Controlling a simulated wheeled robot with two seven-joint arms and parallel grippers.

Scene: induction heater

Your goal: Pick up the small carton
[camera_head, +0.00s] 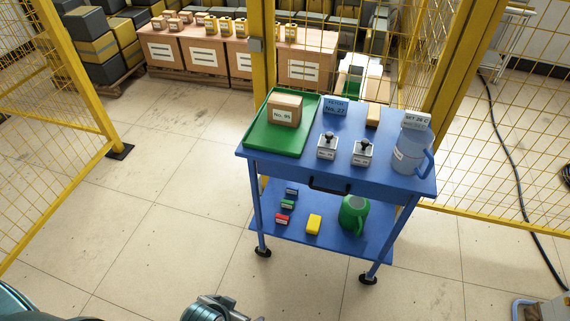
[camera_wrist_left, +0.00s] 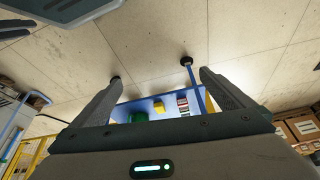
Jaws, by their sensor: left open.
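The small carton (camera_head: 285,110) is a brown cardboard box with a white label reading "No. 86" or similar. In the head view it sits on the green tray (camera_head: 259,141), on the left of the blue cart's top. My left gripper (camera_wrist_left: 160,92) shows in the left wrist view with its two dark fingers spread wide and nothing between them. Beyond the fingers lies the cart's lower shelf, so the gripper is well away from the carton. The carton does not show clearly in the wrist view. My right gripper cannot be made out.
Yellow mesh fencing (camera_head: 500,140) stands behind. Open floor lies left.

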